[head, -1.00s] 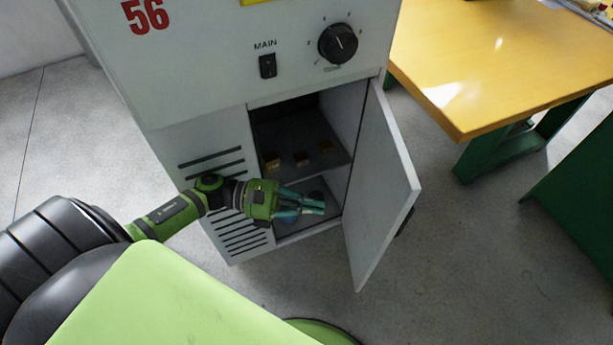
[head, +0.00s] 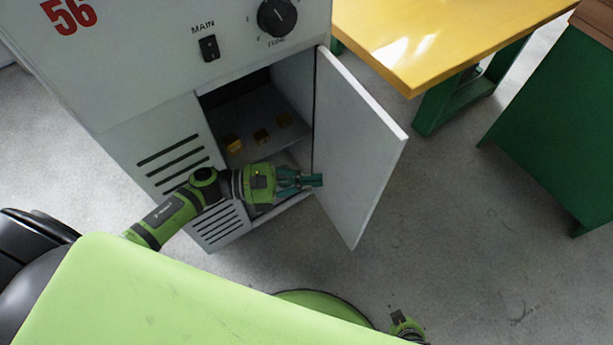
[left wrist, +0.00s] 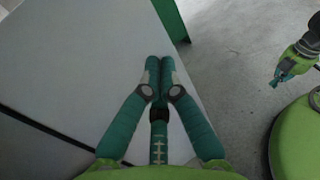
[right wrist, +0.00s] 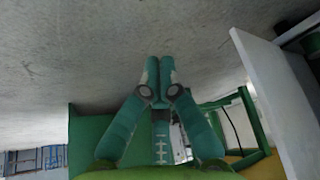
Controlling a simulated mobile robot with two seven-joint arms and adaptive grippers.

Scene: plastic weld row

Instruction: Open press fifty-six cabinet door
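The press 56 cabinet (head: 120,95) is light grey, with its door (head: 355,150) standing well open to the right. My left gripper (head: 318,180) is in front of the opening, fingers together and pointing right at the door's inner face. They seem to touch it, though the head view does not settle contact. In the left wrist view the shut fingertips (left wrist: 158,65) lie over the pale door panel (left wrist: 75,60). My right gripper's fingertips (right wrist: 160,62) are together and empty. The pale panel at the right of the right wrist view (right wrist: 275,95) looks like the door.
A yellow-topped table (head: 430,40) with green legs stands behind the door to the right. A green cabinet (head: 560,125) stands further right. Grey floor (head: 450,240) is clear between.

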